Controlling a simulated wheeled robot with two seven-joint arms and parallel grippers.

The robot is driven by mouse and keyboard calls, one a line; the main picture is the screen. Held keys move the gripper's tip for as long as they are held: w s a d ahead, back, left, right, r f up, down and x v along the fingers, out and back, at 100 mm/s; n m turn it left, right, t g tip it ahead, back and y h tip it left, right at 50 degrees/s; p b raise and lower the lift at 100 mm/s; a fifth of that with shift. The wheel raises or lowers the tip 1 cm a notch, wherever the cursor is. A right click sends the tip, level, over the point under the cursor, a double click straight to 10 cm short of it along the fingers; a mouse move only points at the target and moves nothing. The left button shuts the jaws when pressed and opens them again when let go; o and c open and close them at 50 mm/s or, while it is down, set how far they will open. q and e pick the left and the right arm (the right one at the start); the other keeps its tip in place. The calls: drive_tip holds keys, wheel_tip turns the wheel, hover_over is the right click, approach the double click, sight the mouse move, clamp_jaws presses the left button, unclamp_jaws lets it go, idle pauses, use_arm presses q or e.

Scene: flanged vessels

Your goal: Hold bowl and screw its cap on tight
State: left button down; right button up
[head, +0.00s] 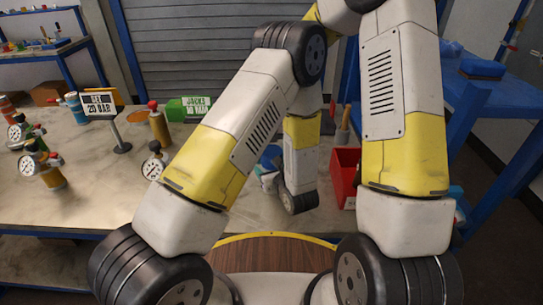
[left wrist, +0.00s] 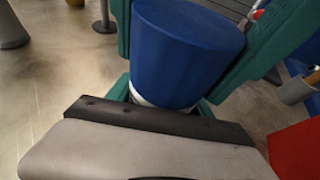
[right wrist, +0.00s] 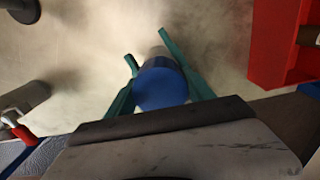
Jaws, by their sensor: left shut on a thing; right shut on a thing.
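In the left wrist view, my left gripper (left wrist: 197,45) has its green fingers shut on a blue cylinder (left wrist: 185,50) with a pale band at its near end. In the right wrist view, my right gripper (right wrist: 148,50) is shut on a blue round-ended piece (right wrist: 160,88), with a grey part just beyond it. I cannot tell which blue piece is the bowl and which is the cap, nor whether they touch. In the head view a bit of blue (head: 270,156) shows between my arms; the arms hide most of the grippers and what they hold.
A red bin (head: 345,172) stands on the table just right of the work. Gauge fittings (head: 42,165) stand at the left, near a 20 BAR sign (head: 101,103). A green JACKS 10 BAR sign (head: 195,106) stands further back. The table's left front is clear.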

drive_tip(key=o, duration=1.5)
drive_tip(key=shift+o, duration=0.2)
drive_tip(key=shift+r, duration=2.25)
drive_tip(key=o, duration=0.4)
wheel_tip(320, 180, up, 12)
